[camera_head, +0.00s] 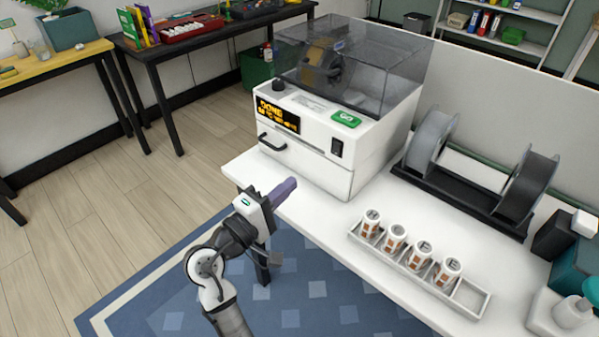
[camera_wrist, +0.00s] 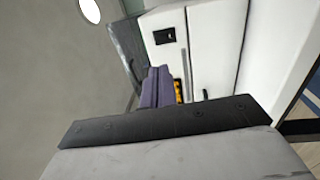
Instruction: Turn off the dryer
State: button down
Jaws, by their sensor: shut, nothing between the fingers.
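The dryer (camera_head: 320,175) is a white box with a smoky clear lid (camera_head: 390,65) and a spool inside. It stands on the white bench. I cannot tell the rocker's position. My gripper (camera_head: 290,184) has purple fingers, shut and empty, in front of and below the dryer's front, apart from the switch.
A white tray (camera_head: 478,303) with several labelled canisters lies on the bench (camera_head: 345,210) in front. A black rack (camera_head: 455,190) with two spools stands right of the dryer. A dark handle (camera_head: 270,143) juts from the dryer's front. The floor at left is clear.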

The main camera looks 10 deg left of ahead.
aim_at(334, 144)
jog(key=p+x, duration=0.3)
jog(key=x, duration=0.8)
jog(key=shift+w+d+r, duration=0.15)
jog(key=shift+w+d+p, duration=0.35)
jog(key=shift+w+d, duration=0.05)
jog(key=shift+w, duration=0.15)
jog(key=shift+w+d+r, duration=0.15)
